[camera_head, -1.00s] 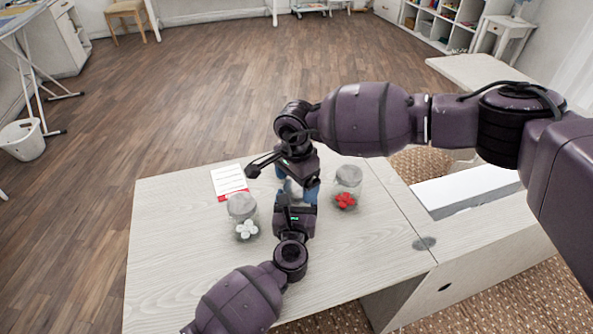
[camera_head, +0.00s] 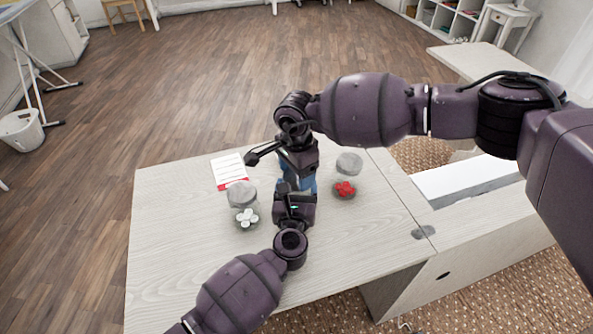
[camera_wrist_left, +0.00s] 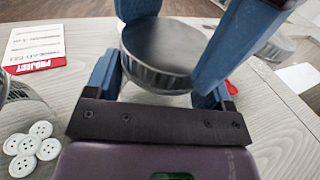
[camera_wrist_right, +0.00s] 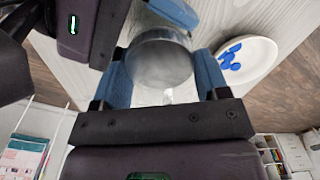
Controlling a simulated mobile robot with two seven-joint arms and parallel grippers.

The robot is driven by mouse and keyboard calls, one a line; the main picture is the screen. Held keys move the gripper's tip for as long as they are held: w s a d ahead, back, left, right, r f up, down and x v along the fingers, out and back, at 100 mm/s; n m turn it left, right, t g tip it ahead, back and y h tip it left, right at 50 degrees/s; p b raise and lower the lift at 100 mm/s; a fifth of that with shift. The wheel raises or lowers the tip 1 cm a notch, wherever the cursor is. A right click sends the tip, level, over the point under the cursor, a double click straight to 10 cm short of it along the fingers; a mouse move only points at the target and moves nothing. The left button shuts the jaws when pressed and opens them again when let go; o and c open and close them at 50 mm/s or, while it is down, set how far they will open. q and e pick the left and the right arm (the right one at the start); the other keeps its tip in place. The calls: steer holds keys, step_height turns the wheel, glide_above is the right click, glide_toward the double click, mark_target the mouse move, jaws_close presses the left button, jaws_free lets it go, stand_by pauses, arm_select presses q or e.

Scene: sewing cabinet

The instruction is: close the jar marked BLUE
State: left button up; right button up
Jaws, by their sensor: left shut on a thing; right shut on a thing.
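A round grey lid (camera_wrist_left: 165,50) with a ridged side shows between blue fingers in the left wrist view; a round grey part also shows in the right wrist view (camera_wrist_right: 160,62). My left gripper (camera_head: 294,190) is shut at this middle jar from the near side. My right gripper (camera_head: 299,172) is shut at it from the far side, the two nearly touching. How exactly the lid sits on the jar I cannot tell. A white round dish (camera_wrist_right: 262,70) with blue pieces (camera_wrist_right: 230,57) shows in the right wrist view.
A grey-lidded jar (camera_head: 242,194) with white buttons (camera_head: 246,218) stands to the left. Another grey-lidded jar (camera_head: 349,163) with red pieces (camera_head: 345,189) stands to the right. A white card (camera_head: 228,168) with a red band lies behind the left jar. The table's left front (camera_head: 165,270) is clear.

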steer(key=m, duration=1.3)
steer(key=shift+m, duration=0.4)
steer(key=o, duration=1.1)
step_height(320, 180, up, 12)
arm_select(q)
steer(key=o, duration=1.7)
